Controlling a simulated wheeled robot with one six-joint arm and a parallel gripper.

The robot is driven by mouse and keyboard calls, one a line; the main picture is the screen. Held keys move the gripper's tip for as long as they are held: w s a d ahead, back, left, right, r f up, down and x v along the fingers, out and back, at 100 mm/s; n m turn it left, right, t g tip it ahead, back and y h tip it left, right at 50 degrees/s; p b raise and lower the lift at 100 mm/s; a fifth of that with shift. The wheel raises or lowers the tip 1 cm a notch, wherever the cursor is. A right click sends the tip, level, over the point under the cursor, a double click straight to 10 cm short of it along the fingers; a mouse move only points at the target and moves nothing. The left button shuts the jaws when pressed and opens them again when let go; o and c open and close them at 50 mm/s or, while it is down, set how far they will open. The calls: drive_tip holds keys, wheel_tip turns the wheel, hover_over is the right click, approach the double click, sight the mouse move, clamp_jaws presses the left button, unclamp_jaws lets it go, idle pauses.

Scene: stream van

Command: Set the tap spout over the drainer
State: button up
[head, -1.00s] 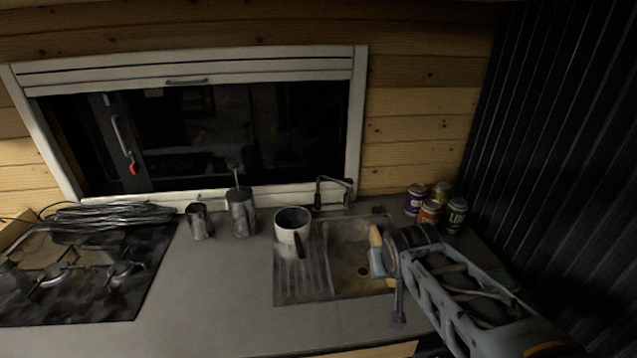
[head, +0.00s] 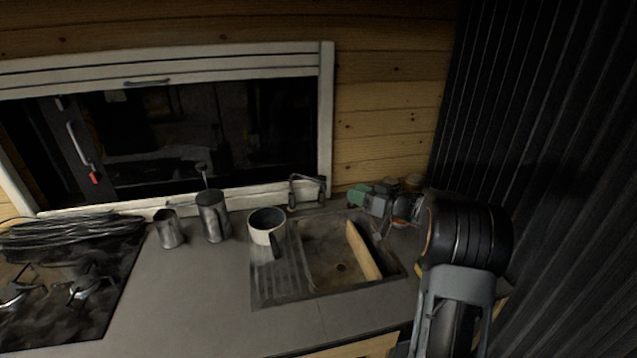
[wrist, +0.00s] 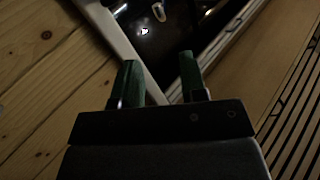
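The tap (head: 307,180) is a dark angular bar at the back edge of the sink unit, below the window frame's right corner. Its upper bar runs roughly along the back edge; I cannot tell clearly which end is the spout outlet.
A wooden board (head: 362,250) leans in the sink basin (head: 325,252). Two metal canisters (head: 169,229) (head: 213,217) stand left of the mug. Cans behind my arm are mostly hidden. The front counter is clear.

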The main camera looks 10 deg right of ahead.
sight(318, 181)
drive_tip(key=p+x, duration=0.1)
drive_tip(key=x, duration=0.5)
drive_tip(key=p+x, duration=0.1)
drive_tip(key=x, duration=0.6)
drive_tip(key=shift+a+f, duration=0.2)
drive_tip(key=shift+a, duration=0.1)
clamp_jaws()
